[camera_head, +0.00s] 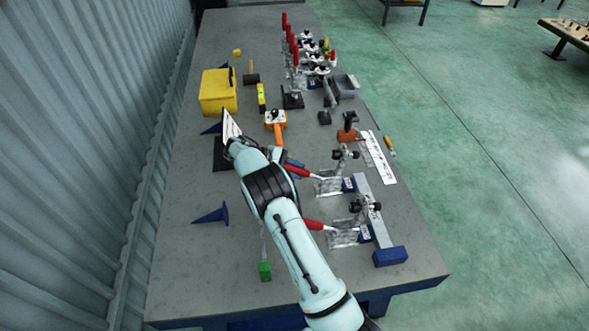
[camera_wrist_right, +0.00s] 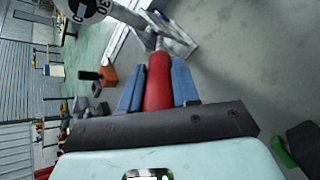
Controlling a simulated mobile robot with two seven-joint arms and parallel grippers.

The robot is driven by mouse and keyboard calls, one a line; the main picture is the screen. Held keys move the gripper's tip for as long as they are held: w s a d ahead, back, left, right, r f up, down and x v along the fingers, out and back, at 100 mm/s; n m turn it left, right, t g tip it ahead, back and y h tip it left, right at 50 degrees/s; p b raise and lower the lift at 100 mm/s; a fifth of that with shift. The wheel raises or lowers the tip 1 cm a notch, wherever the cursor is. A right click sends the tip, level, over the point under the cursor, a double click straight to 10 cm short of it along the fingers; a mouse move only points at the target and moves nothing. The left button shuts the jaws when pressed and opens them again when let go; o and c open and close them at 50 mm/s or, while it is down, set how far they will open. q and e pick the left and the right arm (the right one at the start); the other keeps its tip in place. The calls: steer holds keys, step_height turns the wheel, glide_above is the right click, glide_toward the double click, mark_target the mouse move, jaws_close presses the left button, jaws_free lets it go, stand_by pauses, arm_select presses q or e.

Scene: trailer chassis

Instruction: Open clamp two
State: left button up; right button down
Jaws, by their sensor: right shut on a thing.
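Two toggle clamps with red handles stand along the blue-and-grey bar (camera_head: 374,212) on the right side of the table. The farther clamp (camera_head: 330,184) has its red handle (camera_head: 297,170) pointing left. My right gripper (camera_head: 290,166) is shut on this handle, and the wrist view shows the red handle (camera_wrist_right: 159,82) between its two blue fingers (camera_wrist_right: 158,88). The nearer clamp (camera_head: 345,236) has its red handle (camera_head: 313,225) also pointing left, with nothing holding it. I cannot tell which clamp is number two. My left gripper is not in view.
A yellow bin (camera_head: 218,93), a hammer (camera_head: 251,77) and an orange tool (camera_head: 276,122) lie beyond my arm. Several red-handled clamps (camera_head: 290,45) stand at the far end. A green block (camera_head: 265,271) lies near the front. The left front of the table is mostly bare.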

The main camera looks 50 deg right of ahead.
steer(key=c, duration=0.8)
jaws_free()
steer(key=shift+f, duration=0.1)
steer(key=v, duration=1.3)
steer(key=shift+w+a+p, duration=0.2)
steer(key=shift+p, duration=0.1)
steer(key=shift+s, duration=0.1)
